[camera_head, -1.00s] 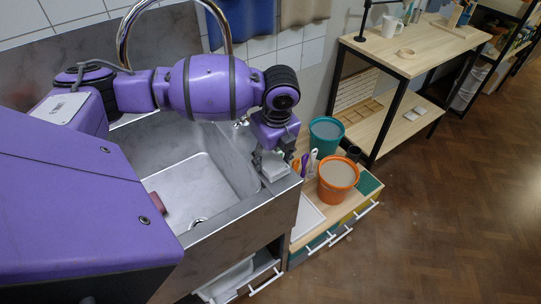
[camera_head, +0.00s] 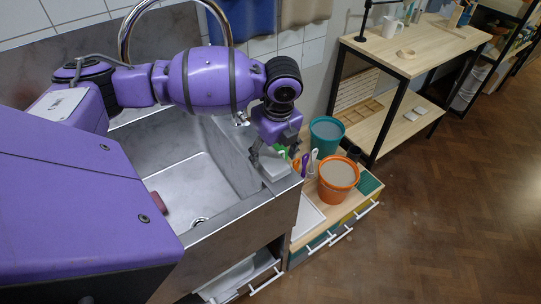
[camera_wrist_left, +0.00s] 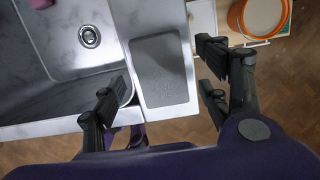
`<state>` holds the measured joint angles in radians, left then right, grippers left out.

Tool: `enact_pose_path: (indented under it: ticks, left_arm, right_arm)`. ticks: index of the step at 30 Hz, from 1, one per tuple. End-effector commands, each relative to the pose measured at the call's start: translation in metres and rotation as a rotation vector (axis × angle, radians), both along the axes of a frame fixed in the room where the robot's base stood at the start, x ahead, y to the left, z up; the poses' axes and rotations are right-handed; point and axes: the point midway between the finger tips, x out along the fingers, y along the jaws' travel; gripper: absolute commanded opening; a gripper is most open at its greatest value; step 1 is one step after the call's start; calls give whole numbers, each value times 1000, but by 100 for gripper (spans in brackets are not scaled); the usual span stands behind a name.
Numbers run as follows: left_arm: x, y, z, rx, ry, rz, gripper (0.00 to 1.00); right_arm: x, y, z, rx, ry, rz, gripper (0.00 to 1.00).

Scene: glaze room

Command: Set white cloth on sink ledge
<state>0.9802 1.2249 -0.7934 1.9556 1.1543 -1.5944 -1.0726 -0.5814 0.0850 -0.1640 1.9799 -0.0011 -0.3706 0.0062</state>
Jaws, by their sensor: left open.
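My right gripper is not in view.
A steel faucet (camera_head: 124,36) arches behind the basin (camera_head: 190,178). A reddish block (camera_head: 157,202) lies in the basin. An orange bucket (camera_head: 338,178), a teal bucket (camera_head: 326,135) and upright tools stand on the low cabinet to the right. A wooden table (camera_head: 415,50) stands farther back.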

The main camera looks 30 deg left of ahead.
Motion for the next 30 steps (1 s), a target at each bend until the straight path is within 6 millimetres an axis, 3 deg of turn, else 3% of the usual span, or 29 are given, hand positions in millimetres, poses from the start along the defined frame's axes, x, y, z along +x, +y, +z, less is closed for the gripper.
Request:
enact_pose_path:
  ticks: [6, 13, 18, 30]
  left_arm:
    - [-2, -7, 52, 0, -8, -1, 69]
    - [-5, -12, 90, 0, -5, 0, 69]
    - [-6, -14, 100, 0, -1, 1, 69]
    - [-6, -14, 101, 0, 0, 1, 69]
  right_arm:
    - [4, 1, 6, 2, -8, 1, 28]
    - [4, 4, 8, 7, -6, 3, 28]
    - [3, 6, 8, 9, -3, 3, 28]
    - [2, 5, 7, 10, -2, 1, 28]
